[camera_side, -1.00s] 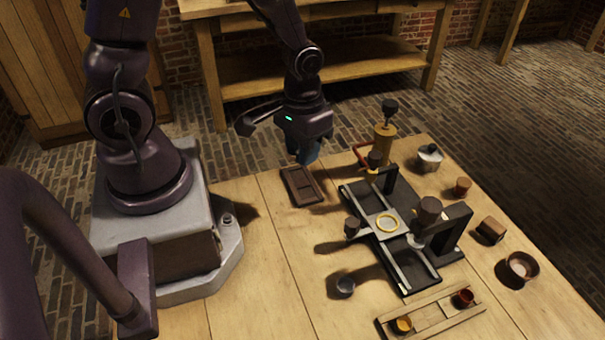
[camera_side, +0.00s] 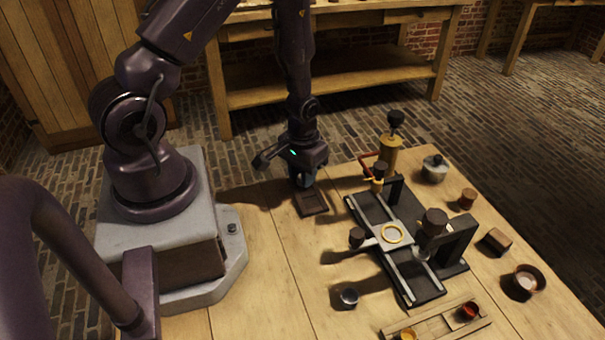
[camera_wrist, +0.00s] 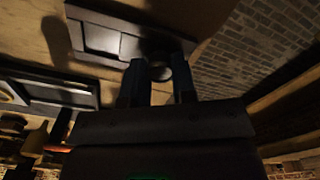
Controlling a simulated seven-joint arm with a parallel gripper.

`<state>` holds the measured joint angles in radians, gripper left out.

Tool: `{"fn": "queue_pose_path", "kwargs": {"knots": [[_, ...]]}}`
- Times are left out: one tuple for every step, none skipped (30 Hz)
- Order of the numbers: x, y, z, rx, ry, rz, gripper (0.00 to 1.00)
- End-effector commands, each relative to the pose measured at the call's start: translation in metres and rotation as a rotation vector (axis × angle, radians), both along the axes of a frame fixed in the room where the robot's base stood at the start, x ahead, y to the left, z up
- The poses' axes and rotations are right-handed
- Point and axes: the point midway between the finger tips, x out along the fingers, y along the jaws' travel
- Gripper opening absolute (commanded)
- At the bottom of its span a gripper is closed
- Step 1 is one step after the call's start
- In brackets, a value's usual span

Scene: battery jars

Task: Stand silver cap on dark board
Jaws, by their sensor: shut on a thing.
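My gripper (camera_side: 303,182) is low over the far end of the dark board (camera_side: 312,203), which lies flat on the wooden table. In the wrist view my gripper's two fingers (camera_wrist: 158,82) are shut on a small round thing, taken to be the silver cap (camera_wrist: 160,72). It looks dull grey in shadow, and its lower part is hidden by the fingers. The dark board, with its recessed panels, also shows there (camera_wrist: 125,45), just beyond the fingertips. I cannot tell whether the cap touches the board.
A black fixture (camera_side: 415,285) with rails and a yellow ring stands right of the board. A small dark cup with a shiny top (camera_side: 348,297) stands nearer the front. A wooden tray (camera_side: 445,322), a lidded pot (camera_side: 434,170) and a brass pump (camera_side: 391,152) are farther right.

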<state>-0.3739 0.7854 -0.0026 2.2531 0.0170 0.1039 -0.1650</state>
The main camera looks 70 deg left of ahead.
Motion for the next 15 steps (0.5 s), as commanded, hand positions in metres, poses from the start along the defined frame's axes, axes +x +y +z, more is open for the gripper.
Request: {"fn": "queue_pose_path", "kwargs": {"knots": [[-0.0002, -0.0001, -0.0031, 0.0, 0.0, 0.0, 0.0], [0.0001, 0.0, -0.0036, 0.0, -0.001, 0.0, 0.0], [0.0003, 0.0001, -0.0037, 0.001, -0.002, 0.0, 0.0], [0.0004, 0.0001, -0.0035, 0.001, -0.002, 0.0, 0.0], [0.0004, 0.0001, -0.0034, 0.001, -0.002, 0.0, 0.0], [0.0004, 0.0001, -0.0033, 0.001, -0.002, 0.0, 0.0], [0.0004, 0.0001, -0.0032, 0.001, -0.002, 0.0, 0.0], [0.0004, 0.0001, -0.0032, 0.001, -0.002, 0.0, 0.0], [0.0003, 0.0001, -0.0035, 0.001, -0.002, 0.0, 0.0], [0.0002, 0.0, -0.0041, 0.0, -0.001, 0.0, 0.0], [0.0002, 0.0, -0.005, 0.0, -0.001, 0.0, 0.0], [0.0002, 0.0, -0.0064, 0.0, -0.001, 0.0, 0.0], [0.0003, 0.0001, -0.0068, 0.0, -0.001, 0.0, 0.27], [0.0003, 0.0001, -0.0064, 0.001, -0.002, 0.0, 0.34], [0.0004, 0.0001, -0.0063, 0.001, -0.002, 0.0, 0.43]]}}
